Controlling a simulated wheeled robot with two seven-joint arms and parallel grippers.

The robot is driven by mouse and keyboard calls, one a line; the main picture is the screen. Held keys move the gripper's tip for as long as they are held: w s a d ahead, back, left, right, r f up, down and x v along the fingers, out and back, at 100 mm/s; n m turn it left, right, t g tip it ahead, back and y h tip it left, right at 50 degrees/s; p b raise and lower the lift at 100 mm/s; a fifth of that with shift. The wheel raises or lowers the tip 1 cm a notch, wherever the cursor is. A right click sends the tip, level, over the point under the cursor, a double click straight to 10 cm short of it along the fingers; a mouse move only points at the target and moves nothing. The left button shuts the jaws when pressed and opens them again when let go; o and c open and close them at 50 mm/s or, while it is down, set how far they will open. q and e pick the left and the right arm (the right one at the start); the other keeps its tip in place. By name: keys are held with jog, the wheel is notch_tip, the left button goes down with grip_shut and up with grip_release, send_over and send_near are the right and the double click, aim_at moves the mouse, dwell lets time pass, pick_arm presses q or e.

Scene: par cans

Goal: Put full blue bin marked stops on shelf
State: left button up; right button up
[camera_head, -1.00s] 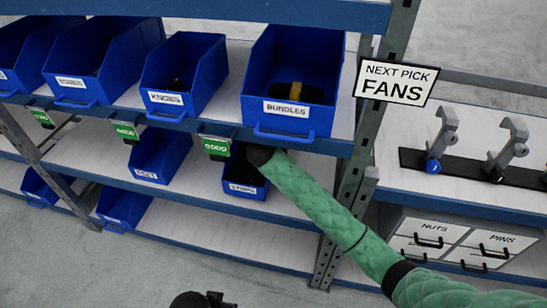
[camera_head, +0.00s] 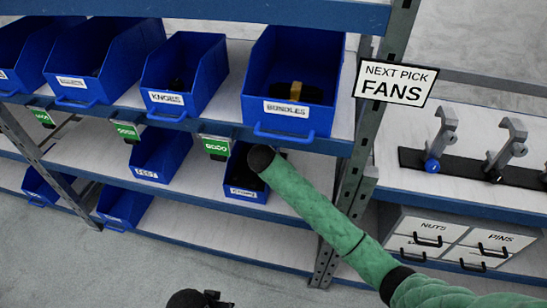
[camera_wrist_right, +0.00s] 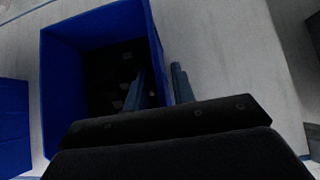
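The right wrist view shows this bin (camera_wrist_right: 157,30) from above with dark pieces inside. In the head view the black end of my green right arm covers the bin's upper right part and the fingers are hidden. A dark part of my left gripper (camera_head: 205,299) shows at the bottom edge, its fingers unclear.
The upper shelf holds the knobs bin (camera_head: 190,75), the bundles bin (camera_head: 300,70) and others. A post (camera_head: 350,190) stands close to my arm. Drawers (camera_head: 455,240) are at the right.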

pick_arm(q)
jog(key=shift+d+f, duration=0.1)
